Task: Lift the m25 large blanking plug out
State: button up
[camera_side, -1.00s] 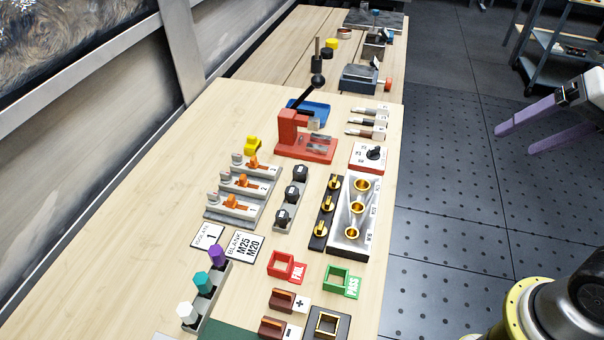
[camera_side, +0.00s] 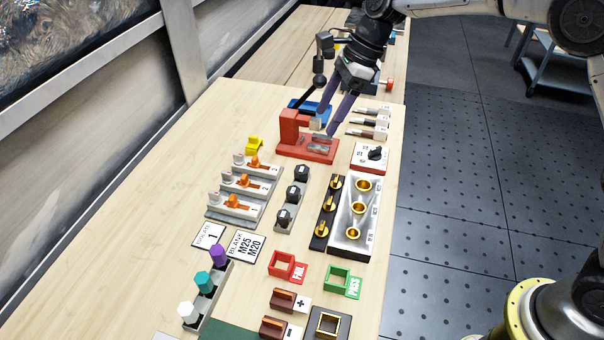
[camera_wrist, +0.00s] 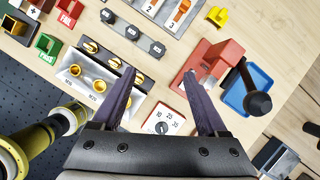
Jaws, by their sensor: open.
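Three brass plugs with upright grips stand in a row on a black strip (camera_side: 321,243); the far one (camera_side: 335,183) is nearest the hole that seems to be marked M25. I cannot tell which is the large M25. The plugs show in the wrist view (camera_wrist: 90,47), left of my fingers. Beside the strip is a silver block (camera_side: 341,245) with brass-rimmed holes. My gripper (camera_side: 324,129) is open and empty, pointing down over the red press, beyond the plugs. Its purple fingers (camera_wrist: 160,75) are wide apart; the left one partly hides the silver block in the wrist view.
The red toggle press (camera_side: 293,133) with its black lever stands close to my fingers. A rotary switch box (camera_side: 367,157) and a grey rail with black knobs (camera_side: 292,193) flank the plugs. Red FAIL (camera_side: 284,266) and green PASS (camera_side: 340,280) trays sit nearer.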

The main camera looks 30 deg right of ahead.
send_over(304, 169)
jog(key=d, duration=0.2)
notch_tip(304, 169, down, 8)
jog(key=f, duration=0.1)
jog(key=shift+s+x, duration=0.15)
jog(key=shift+x, duration=1.15)
jog(key=shift+s+x, duration=0.15)
jog(key=shift+x, duration=1.15)
jog(key=shift+d, duration=0.1)
grip_shut()
